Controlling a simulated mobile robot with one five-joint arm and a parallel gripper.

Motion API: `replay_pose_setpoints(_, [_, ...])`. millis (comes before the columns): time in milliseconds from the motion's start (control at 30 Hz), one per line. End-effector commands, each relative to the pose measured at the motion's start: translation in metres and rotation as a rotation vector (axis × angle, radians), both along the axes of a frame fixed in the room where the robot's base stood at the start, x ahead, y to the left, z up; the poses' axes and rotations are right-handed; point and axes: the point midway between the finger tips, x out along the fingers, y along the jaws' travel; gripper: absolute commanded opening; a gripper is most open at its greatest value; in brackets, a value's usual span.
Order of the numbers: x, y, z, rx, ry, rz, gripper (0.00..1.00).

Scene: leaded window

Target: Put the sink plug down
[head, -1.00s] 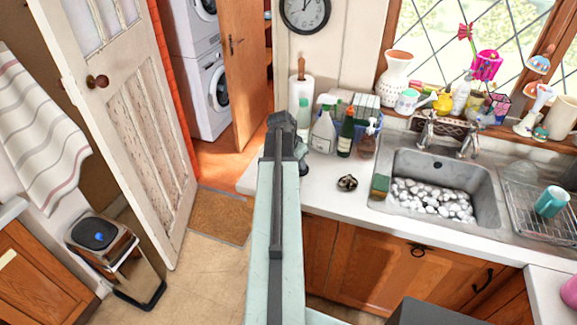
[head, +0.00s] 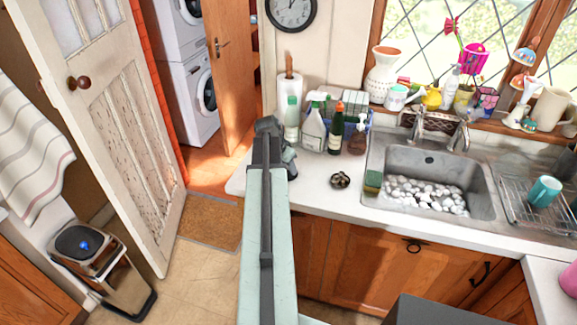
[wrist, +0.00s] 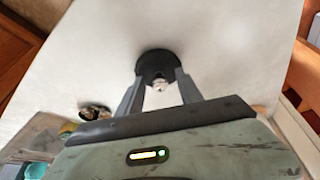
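The sink plug (wrist: 154,64) is a round black piece with a small pale metallic part, in the middle of the wrist view. The two grey fingers of my gripper (wrist: 162,86) close in on it from both sides, and it sits between their tips. Below the plug spreads the white countertop (wrist: 220,70). I cannot tell whether the plug touches it. In the head view my arm hides most of the gripper, which is over the left end of the counter (head: 315,192); the plug cannot be made out there.
A dark scrubber (head: 340,180) lies on the counter right of my gripper. Behind stand a spray bottle (head: 313,130), a green bottle (head: 336,132) and a brown bottle (head: 358,142). The sink (head: 430,213) holds many pale pebble-like pieces; a sponge (head: 373,181) sits on its left rim.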

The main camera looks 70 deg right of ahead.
Motion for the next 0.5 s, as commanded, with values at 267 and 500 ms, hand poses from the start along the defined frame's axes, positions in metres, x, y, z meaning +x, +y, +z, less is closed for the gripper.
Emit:
replay_pose_setpoints(267, [-0.001, 0.000, 0.004, 0.000, 0.000, -0.001, 0.43])
replay_pose_setpoints(500, [0.002, 0.010, 0.037, 0.000, 0.001, -0.001, 0.43])
